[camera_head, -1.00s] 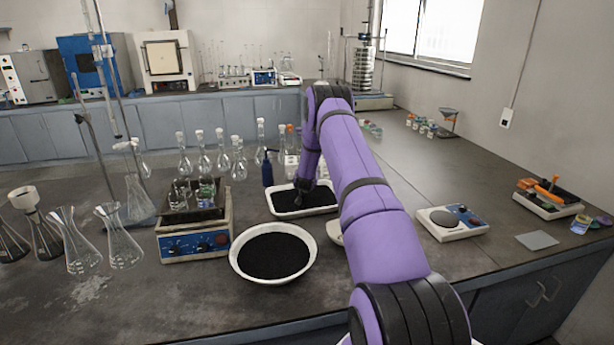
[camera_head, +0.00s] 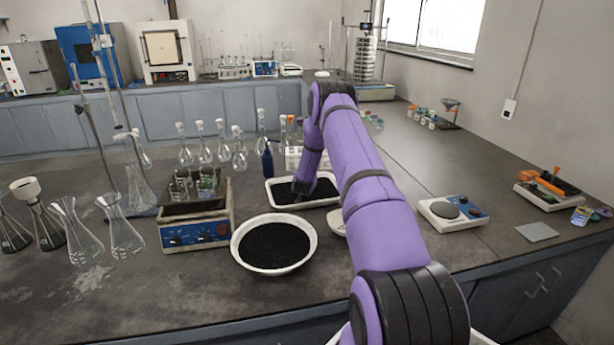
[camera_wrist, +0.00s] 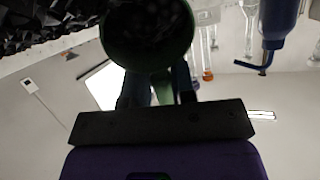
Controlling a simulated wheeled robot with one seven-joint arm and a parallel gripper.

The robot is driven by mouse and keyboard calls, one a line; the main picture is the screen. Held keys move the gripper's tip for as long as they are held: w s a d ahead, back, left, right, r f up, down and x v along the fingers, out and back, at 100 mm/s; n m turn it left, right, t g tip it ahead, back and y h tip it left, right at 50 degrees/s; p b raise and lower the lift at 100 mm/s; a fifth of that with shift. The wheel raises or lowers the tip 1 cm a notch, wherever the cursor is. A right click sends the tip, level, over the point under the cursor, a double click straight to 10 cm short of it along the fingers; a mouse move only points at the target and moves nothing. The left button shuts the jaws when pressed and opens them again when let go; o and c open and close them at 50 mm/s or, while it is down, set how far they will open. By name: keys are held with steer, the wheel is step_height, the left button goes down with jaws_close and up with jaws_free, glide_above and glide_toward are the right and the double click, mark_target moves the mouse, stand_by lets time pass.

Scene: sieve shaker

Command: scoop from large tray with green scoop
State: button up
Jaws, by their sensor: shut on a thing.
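The green scoop (camera_wrist: 160,88) is in my gripper (camera_wrist: 160,90), whose fingers are shut on its handle in the wrist view. The scoop's bowl (camera_wrist: 150,35) looks dark and shows above the fingers; I cannot tell how much it holds. A white rectangular tray (camera_head: 290,207) of black granules (camera_head: 322,190) stands behind the round bowl in the head view. My gripper (camera_head: 301,190) is at this tray, over or at the granules. The scoop is hidden there by my arm. Black granules (camera_wrist: 40,20) also show at upper left in the wrist view.
A white round bowl (camera_head: 238,258) of black granules stands in front of the tray. A blue hotplate (camera_head: 195,236) is left, a blue bottle (camera_head: 267,162) and glass flasks (camera_head: 222,150) behind. A balance (camera_head: 452,213) stands right. The right rear bench has free room.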

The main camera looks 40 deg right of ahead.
steer(key=shift+s+a, duration=0.35)
steer(key=shift+a, duration=0.2)
steer(key=shift+s+a, duration=0.3)
steer(key=shift+a, duration=0.25)
steer(key=g+y, duration=0.2)
steer(key=y, duration=0.1)
steer(key=g+y, duration=0.1)
steer(key=shift+w+d+f+m, duration=0.2)
steer(key=shift+d+f+m, duration=0.1)
steer(key=shift+m, duration=0.1)
steer(key=shift+w+d+f+m+g+y, duration=0.1)
steer(key=shift+d+f+g+y, duration=0.2)
steer(key=shift+y, duration=0.45)
steer(key=shift+w+d+f+m+g+y, duration=0.1)
steer(key=shift+f+g+y, duration=0.25)
steer(key=shift+g+y, duration=0.25)
steer(key=shift+w+d+f+m+g+y, duration=0.1)
steer(key=shift+d+f+g+y, duration=0.15)
steer(key=shift+y, duration=0.6)
steer(key=shift+w+d+r+t+h, duration=0.25)
steer(key=shift+d+r+h, duration=0.15)
steer(key=shift+r+h, duration=0.25)
steer(key=shift+w+d+r+g+y, duration=0.25)
steer(key=shift+g+y, duration=0.25)
steer(key=shift+y, duration=0.35)
steer(key=shift+w+d+r+g+y, duration=0.1)
steer(key=shift+d+r+g+y, duration=0.1)
steer(key=shift+g+y, duration=0.45)
steer(key=shift+y, duration=0.25)
steer(key=shift+r, duration=0.2)
